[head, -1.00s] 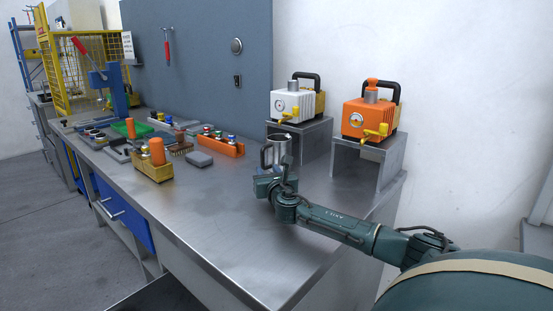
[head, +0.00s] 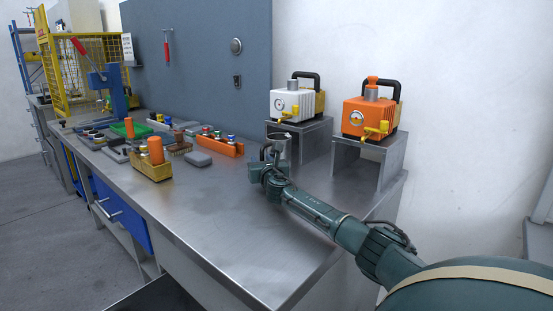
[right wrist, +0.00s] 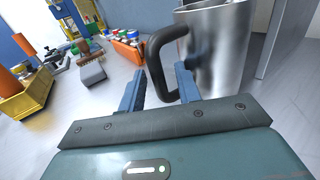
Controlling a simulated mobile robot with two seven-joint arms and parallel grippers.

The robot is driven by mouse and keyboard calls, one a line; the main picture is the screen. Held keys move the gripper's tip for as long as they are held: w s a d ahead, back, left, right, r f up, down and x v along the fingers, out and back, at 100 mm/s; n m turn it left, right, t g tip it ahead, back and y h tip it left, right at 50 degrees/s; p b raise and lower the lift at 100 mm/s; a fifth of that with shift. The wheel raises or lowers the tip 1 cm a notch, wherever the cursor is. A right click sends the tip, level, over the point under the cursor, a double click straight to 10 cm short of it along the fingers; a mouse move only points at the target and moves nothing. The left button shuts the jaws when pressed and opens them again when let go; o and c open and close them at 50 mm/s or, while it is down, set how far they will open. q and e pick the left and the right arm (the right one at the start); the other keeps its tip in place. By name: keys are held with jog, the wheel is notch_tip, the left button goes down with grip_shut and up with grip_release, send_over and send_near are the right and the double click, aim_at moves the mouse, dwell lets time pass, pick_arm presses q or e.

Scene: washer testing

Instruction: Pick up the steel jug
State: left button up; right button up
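The steel jug (head: 284,148) stands on the metal workbench in front of the grey stands, partly hidden by my right gripper (head: 266,165). In the right wrist view, the jug (right wrist: 222,50) is at the upper right, a shiny cylinder with a black handle (right wrist: 157,62) on its left side. My right gripper (right wrist: 160,88) is open, with its two blue fingers apart. The handle's lower part shows between the fingers, and the right finger is close to the jug wall. I cannot tell whether either finger touches. My left gripper is not in view.
Behind the jug, a white machine (head: 296,104) and an orange machine (head: 370,117) stand on grey metal stands. To the left are an orange rack of bottles (head: 220,145), a grey block (head: 198,159) and a yellow bin (head: 151,170). The bench front (head: 215,215) is clear.

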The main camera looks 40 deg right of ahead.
aim_at(262, 150)
jog(key=shift+c, duration=0.3)
grip_shut()
jog(key=shift+r, duration=0.2)
